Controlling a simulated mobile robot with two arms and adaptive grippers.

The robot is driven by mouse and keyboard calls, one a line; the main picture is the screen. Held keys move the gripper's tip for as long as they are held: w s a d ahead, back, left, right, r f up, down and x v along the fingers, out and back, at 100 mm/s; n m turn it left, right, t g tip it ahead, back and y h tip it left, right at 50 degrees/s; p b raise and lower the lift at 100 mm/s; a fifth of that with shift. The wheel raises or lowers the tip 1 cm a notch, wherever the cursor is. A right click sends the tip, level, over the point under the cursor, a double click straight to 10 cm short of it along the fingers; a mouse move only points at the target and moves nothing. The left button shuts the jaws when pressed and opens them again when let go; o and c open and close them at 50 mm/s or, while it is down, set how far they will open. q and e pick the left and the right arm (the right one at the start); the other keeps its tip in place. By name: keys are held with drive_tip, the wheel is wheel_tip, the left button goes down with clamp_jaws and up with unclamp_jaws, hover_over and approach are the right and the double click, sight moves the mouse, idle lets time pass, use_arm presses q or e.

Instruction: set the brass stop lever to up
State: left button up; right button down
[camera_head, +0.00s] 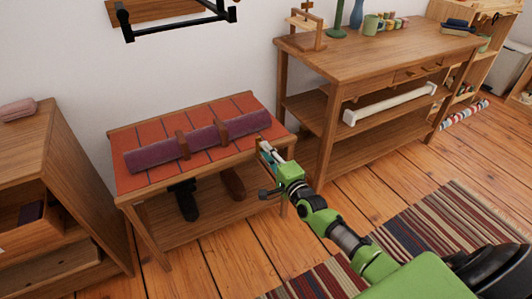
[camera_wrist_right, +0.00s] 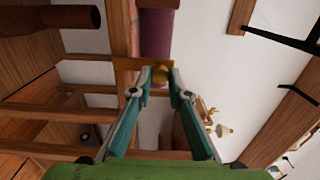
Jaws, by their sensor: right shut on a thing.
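The brass stop lever (camera_wrist_right: 127,63) shows in the right wrist view as a flat brass piece with a rounded part between my fingertips. It is at the right end of the low bench (camera_head: 199,235), by the end of the purple roll (camera_head: 155,158). My right gripper (camera_head: 264,148), with green-and-teal fingers, reaches this end from the right. In the right wrist view my right gripper (camera_wrist_right: 160,75) is shut on the lever. The fingers partly hide it, and I cannot tell whether it stands up or down. My left gripper is in neither view.
The purple roll lies across the bench's orange tiled top in wooden holders. Dark shoes (camera_head: 184,199) sit on its lower shelf. A wooden table (camera_head: 378,48) stands to the right, a cabinet (camera_head: 45,165) to the left. A striped rug (camera_head: 420,225) covers the floor at front right.

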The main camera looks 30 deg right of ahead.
drive_tip(key=shift+d, duration=0.1)
drive_tip(key=c, duration=1.9)
unclamp_jaws()
drive_tip(key=s, duration=1.2)
drive_tip(key=shift+d, duration=0.2)
